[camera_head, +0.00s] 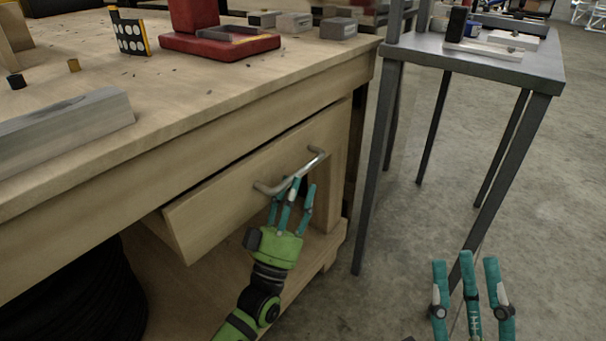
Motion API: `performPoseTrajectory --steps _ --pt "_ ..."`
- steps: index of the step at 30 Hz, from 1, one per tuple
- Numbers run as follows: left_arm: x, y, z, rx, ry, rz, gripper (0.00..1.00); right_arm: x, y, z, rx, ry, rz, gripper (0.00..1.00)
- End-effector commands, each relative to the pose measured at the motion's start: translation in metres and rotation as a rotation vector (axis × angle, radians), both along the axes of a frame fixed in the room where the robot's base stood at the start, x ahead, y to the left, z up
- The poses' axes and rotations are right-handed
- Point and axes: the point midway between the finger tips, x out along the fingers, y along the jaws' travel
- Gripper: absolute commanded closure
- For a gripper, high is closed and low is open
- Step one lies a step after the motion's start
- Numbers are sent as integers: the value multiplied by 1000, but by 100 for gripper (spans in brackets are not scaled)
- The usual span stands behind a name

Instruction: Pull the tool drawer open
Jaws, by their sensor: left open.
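The wooden tool drawer (225,207) sits under the workbench top. Its front stands a little out from the bench frame, with a dark gap above it and part of its side showing at the left. A grey metal bar handle (315,160) is fixed across its front. My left gripper (292,187), green with teal fingers, is open at the handle, its fingertips reaching the bar's middle from below. I cannot tell whether they touch it. My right gripper (466,265) is at the lower right, away from the drawer, with its teal fingers spread and empty.
A lower shelf and dark tyre (85,295) are below. Concrete floor is open at the right.

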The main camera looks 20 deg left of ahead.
Motion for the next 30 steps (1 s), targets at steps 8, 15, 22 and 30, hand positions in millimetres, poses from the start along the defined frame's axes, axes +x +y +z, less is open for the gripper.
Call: performPoseTrajectory --steps 8,15,22,30 --pt "26 -4 25 1 0 1 54 -10 -1 6 23 -64 11 60" --pt "30 -4 28 1 3 1 54 -10 -1 7 26 -71 11 60" --pt "30 -4 28 2 3 1 100 -10 -2 7 26 -70 11 60" --pt "30 -4 28 3 3 3 100 -10 -2 7 25 -69 10 60"
